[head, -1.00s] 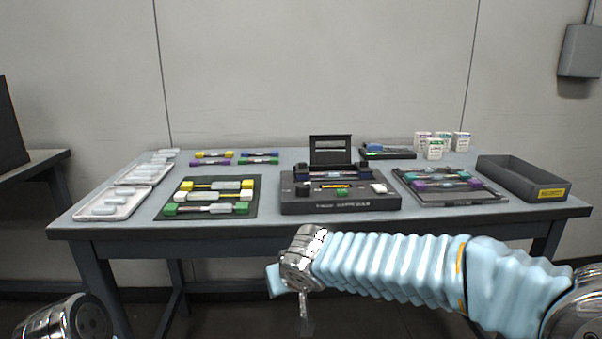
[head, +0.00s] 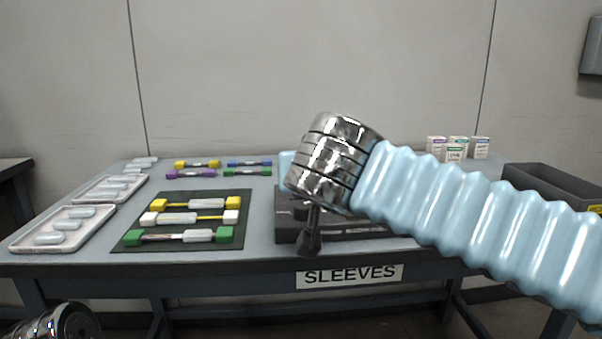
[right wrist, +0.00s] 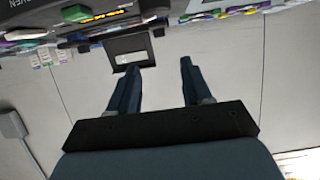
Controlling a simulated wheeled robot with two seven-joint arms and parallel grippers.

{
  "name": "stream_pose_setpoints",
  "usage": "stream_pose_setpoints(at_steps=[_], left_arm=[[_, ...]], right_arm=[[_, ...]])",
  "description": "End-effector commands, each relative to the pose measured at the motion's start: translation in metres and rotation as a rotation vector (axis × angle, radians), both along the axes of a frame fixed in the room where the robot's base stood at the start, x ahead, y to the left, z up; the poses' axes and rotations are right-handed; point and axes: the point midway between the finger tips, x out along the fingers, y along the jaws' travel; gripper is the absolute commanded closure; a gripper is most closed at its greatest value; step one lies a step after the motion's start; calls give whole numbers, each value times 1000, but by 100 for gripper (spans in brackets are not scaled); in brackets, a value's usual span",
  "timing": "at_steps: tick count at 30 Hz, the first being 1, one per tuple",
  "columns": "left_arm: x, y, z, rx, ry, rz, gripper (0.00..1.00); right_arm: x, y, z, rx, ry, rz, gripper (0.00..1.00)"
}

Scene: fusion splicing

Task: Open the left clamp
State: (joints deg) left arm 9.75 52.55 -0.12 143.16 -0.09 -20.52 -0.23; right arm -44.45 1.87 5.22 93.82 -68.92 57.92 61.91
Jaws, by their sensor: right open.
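The fusion splicer (head: 290,230) is a dark box at the table's front edge in the head view, mostly hidden behind my right arm and wrist. I cannot pick out the left clamp in either view. My right gripper (right wrist: 160,66) is open and empty, its two dark fingers apart; in the head view it (head: 309,240) hangs in front of the splicer. Only a chrome part of my left arm shows, at the bottom left.
A dark mat (head: 124,246) with several coloured fibre holders lies left of the splicer. White trays (head: 20,246) stand further left. More holders (head: 197,164) lie behind the mat. Small boxes (head: 455,153) and a dark bin (head: 590,205) are at right. A SLEEVES label (head: 350,275) marks the table front.

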Motion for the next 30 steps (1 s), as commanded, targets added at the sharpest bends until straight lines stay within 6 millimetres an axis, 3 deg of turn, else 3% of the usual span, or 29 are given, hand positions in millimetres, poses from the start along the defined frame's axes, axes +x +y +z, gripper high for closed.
stream_pose_setpoints(at_steps=[9, 15, 21, 29, 30], left_arm=[[0, 1, 6, 1, -2, 1, 100], [0, 1, 11, 2, -2, 2, 100], [1, 1, 12, 4, -3, 2, 100], [1, 1, 12, 4, -3, 2, 100], [1, 1, 12, 4, -3, 2, 100]], right_arm=[[67, -1, -28, -3, 4, -3, 51], [100, 0, -41, -2, 3, 0, 51], [113, 0, -47, -1, 1, 2, 51], [114, 0, -48, -2, 1, 1, 51], [114, 0, -48, -2, 1, 1, 56]])
